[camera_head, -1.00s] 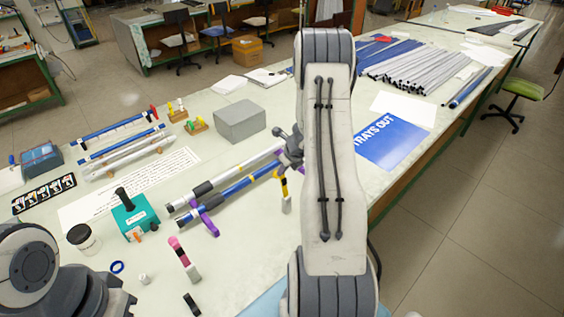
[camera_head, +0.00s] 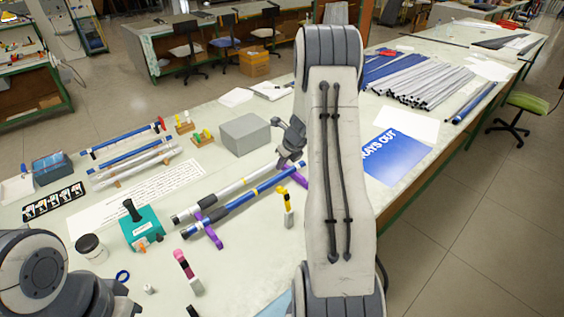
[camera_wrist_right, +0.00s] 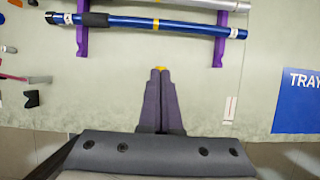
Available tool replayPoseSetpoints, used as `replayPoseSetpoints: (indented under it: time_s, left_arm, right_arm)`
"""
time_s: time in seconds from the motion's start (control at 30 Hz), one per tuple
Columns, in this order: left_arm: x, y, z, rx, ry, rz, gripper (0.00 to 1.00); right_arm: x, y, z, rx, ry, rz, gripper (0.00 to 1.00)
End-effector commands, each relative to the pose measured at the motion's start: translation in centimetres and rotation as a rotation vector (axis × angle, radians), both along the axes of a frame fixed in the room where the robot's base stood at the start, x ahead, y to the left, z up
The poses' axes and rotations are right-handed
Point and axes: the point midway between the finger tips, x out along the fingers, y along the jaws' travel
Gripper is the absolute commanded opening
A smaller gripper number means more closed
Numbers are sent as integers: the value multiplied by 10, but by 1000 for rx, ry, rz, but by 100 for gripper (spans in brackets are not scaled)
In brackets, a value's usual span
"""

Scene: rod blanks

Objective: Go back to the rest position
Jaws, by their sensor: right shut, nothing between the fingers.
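My right gripper (camera_head: 290,148) shows in the head view as a dark, partly hidden shape beside my upright right arm. In the right wrist view its fingers (camera_wrist_right: 160,72) are shut together and empty, over bare bench just below a blue rod (camera_wrist_right: 185,24) and apart from it. The blue rod (camera_head: 240,203) and a silver rod (camera_head: 225,190) lie side by side on purple holders (camera_head: 208,232). A part of my left arm shows at the lower left of the head view; its gripper is out of view.
The bench (camera_head: 240,265) carries a grey box (camera_head: 245,133), a teal device (camera_head: 142,228), a lidded cup (camera_head: 90,248) and small coloured clamps. A blue sign (camera_head: 395,158) and piles of rods (camera_head: 425,82) lie to the right. Bare bench shows in front of the rods.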

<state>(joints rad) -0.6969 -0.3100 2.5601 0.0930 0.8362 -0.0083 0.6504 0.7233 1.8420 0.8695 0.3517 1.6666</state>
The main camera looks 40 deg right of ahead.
Motion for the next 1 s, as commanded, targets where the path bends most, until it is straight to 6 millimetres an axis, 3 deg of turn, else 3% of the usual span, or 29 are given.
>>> replayPoseSetpoints:
  time_s: [0.43, 0.57, 0.67, 0.8, 0.87, 1.0]
  left_arm:
    - [0, 0, 0, 0, 0, 0, 0]
    - [0, 0, -4, 0, 0, 0, 0]
    - [0, 0, -13, 0, 0, 1, 0]
    - [0, 0, -32, 0, 0, 2, 0]
    - [0, 0, -40, 0, 0, 3, 0]
    - [0, 0, -60, 0, 0, 4, 0]
  right_arm:
    - [-1, -1, 0, -1, 0, 0, 0]
    - [4, 16, 3, -18, -1, 78, 0]
    - [12, 60, 12, -62, -4, 285, 0]
    - [10, 160, 29, -170, -18, 776, 0]
    - [-1, 205, 37, -223, -31, 1014, 0]
    - [-50, 300, 49, -355, -78, 1601, 0]
